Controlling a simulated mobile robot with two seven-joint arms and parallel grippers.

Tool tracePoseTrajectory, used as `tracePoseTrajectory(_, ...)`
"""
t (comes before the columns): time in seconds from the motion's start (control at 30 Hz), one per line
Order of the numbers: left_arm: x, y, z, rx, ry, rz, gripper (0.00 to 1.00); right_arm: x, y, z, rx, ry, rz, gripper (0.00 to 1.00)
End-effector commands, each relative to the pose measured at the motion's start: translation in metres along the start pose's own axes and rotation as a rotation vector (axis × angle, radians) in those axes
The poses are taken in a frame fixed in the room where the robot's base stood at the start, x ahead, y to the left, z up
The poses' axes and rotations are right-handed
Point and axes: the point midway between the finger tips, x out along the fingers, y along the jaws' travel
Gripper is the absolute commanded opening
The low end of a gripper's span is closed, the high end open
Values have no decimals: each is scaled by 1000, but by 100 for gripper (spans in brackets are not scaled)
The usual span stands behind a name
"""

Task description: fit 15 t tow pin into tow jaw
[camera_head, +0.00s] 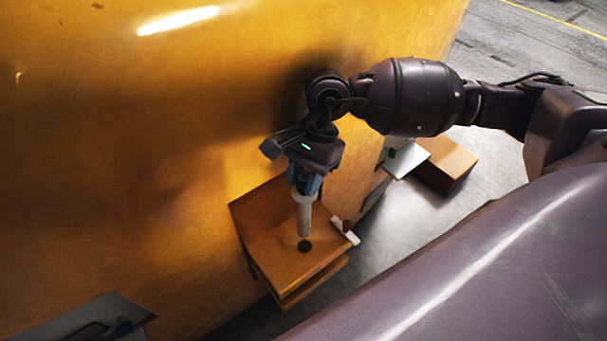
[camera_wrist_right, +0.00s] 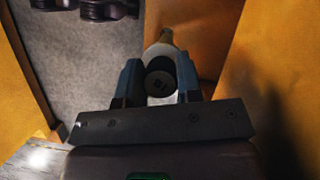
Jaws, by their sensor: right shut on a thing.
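The tow jaw (camera_head: 273,226) is an orange block of two stacked plates on the side of the yellow casting, with a dark round hole (camera_head: 304,245) in its top plate. My right gripper (camera_head: 306,186) is above the jaw, shut on the grey tow pin (camera_head: 304,215). The pin hangs roughly upright, its lower end close to the hole; I cannot tell whether it touches the plate. In the right wrist view the pin's dark round end (camera_wrist_right: 160,84) shows between the blue fingers (camera_wrist_right: 160,82), with the orange jaw plate beyond. My left gripper is not in view.
The large yellow casting (camera_head: 120,150) fills the left and stands close behind my right gripper. A white tag (camera_head: 345,231) sits at the jaw's right edge. A brown box (camera_head: 447,165) and a white plate (camera_head: 405,159) lie to the right. Grey floor (camera_head: 400,220) is open between.

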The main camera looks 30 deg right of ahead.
Motion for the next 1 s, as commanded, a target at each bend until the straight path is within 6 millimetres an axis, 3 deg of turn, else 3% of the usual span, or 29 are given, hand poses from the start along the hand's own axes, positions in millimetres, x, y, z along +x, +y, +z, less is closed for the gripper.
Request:
tracePoseTrajectory(0.6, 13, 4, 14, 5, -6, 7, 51, 38, -1, -16, -1, -2, -1, 4)
tracePoseTrajectory(1.0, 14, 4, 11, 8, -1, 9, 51, 42, -1, -17, -2, -1, -4, 4)
